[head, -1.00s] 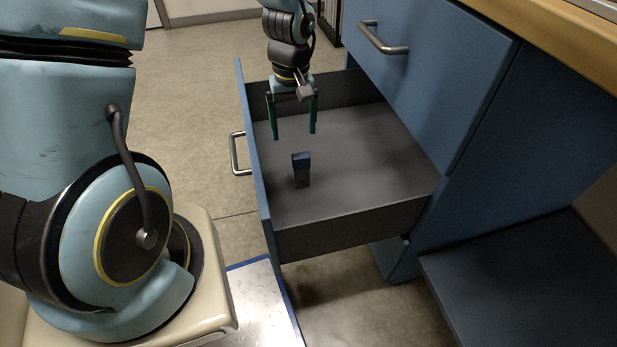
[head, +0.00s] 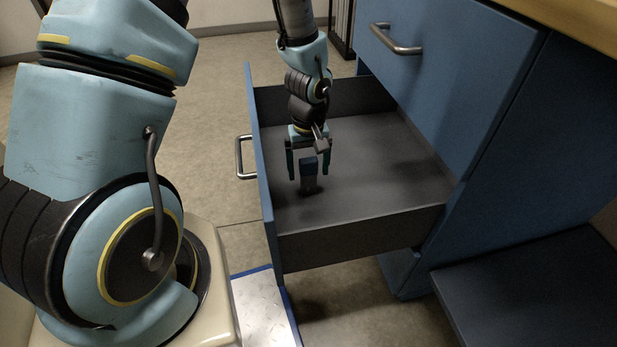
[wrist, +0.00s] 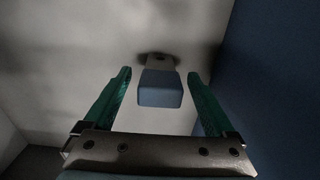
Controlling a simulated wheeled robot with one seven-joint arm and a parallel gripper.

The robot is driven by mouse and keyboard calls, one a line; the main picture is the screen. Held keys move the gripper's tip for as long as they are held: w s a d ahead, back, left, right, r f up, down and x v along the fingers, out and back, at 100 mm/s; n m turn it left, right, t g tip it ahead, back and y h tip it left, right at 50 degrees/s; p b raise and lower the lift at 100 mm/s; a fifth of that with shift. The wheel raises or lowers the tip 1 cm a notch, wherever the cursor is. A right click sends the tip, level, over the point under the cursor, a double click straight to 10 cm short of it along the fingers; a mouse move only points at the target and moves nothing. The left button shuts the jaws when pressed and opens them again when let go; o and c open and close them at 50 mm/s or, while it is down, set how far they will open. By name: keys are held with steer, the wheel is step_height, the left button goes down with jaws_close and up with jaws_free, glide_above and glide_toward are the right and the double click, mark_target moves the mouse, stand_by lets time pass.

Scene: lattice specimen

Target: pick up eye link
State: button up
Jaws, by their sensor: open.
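The eye link (head: 309,176) is a small upright block with a blue upper part and a dark grey lower part. It stands on the floor of the open drawer, near the drawer's front panel. In the wrist view its blue end (wrist: 160,90) faces the camera, with the grey part beyond it. My gripper (head: 308,176) is open and points down over the eye link. In the wrist view the two green fingers (wrist: 158,78) lie to either side of the link, with a gap on each side.
The drawer (head: 350,238) is pulled out of a blue cabinet (head: 455,90). Its blue front panel (head: 257,150) stands close to my gripper on the left. The drawer floor to the right is clear. A closed drawer with a handle (head: 395,42) is above right.

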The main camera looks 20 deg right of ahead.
steer(key=shift+f, duration=0.6)
steer(key=shift+c, duration=0.2)
jaws_close()
